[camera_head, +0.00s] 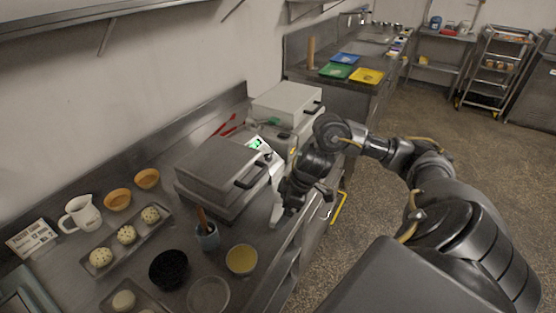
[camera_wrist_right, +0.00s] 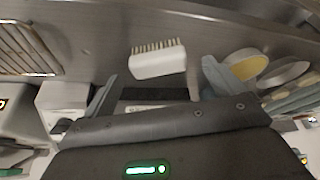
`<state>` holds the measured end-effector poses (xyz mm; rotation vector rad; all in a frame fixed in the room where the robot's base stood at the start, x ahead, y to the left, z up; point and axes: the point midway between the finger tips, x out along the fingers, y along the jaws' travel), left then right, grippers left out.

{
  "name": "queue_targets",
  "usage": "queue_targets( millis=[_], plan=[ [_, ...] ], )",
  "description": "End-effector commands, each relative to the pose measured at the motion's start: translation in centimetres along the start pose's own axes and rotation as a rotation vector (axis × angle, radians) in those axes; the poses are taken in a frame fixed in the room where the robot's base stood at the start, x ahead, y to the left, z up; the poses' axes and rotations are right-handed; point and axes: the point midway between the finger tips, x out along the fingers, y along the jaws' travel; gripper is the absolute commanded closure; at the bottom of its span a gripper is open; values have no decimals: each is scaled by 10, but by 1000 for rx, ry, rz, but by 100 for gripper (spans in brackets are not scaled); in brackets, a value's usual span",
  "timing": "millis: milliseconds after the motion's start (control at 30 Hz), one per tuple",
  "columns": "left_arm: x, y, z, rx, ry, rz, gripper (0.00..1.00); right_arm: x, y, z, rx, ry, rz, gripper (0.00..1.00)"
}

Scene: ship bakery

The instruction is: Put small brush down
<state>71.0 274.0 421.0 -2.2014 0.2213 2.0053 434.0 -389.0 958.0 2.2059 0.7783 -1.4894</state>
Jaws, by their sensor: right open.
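A small white brush (camera_wrist_right: 158,64) with pale bristles shows in the right wrist view, just beyond and between my right gripper's fingers (camera_wrist_right: 160,88). It appears to lie on or close to the steel counter (camera_wrist_right: 100,45); I cannot tell the exact contact. The fingers stand wide apart with a visible gap to the brush, so the gripper is open and empty. In the head view my right gripper (camera_head: 300,206) is at the counter's front edge, beside the closed front press (camera_head: 222,168). The brush cannot be made out there. My left gripper is not in view.
A grey cup with a wooden handle (camera_head: 207,238), a yellow-filled bowl (camera_head: 241,259), a black bowl (camera_head: 168,270) and a clear bowl (camera_head: 208,296) stand left of the gripper. A second press (camera_head: 286,103) stands behind. Trays with buns (camera_head: 127,235) lie further left.

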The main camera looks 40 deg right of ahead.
Motion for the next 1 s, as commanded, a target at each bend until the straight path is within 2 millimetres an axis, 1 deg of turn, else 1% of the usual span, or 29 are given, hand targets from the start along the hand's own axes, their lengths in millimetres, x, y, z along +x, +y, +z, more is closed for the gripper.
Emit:
queue_targets(
  millis=[33,100,200,333,500,1000],
  plan=[
    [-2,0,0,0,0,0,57,-14,2,-1,-4,1,7,6],
    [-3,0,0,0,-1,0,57,-29,2,-1,-3,2,8,6],
    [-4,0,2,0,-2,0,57,-47,2,-2,-3,3,9,6],
    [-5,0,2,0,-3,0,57,-62,2,-2,-2,5,8,6],
    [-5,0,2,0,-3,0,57,-71,2,-2,0,5,7,6],
    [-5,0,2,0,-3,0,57,-71,2,-3,-1,6,6,6]
  ],
)
